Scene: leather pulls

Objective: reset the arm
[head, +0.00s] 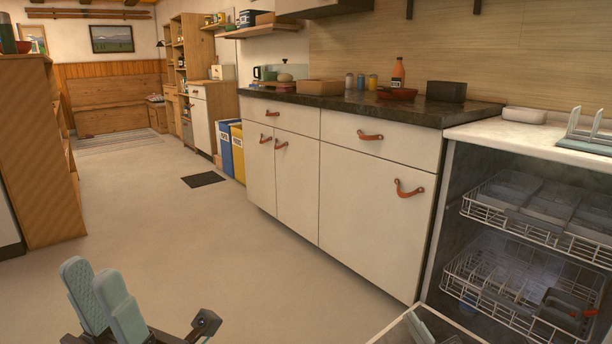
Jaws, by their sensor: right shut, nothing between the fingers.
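My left gripper (98,280) is in the bottom left of the head view, over the bare floor. Its two pale green fingers point up and stand apart, with nothing seen between them. My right gripper (417,322) shows only in part at the bottom edge, in front of the open dishwasher door. It is shut and empty. The rest of both arms is mostly out of the picture.
A dishwasher (448,222) stands open at the right, with wire racks (482,212) inside and its door (388,334) lowered. White cabinets (362,220) with leather pulls (408,189) stand beside it. A wooden shelf unit (40,160) is at the left.

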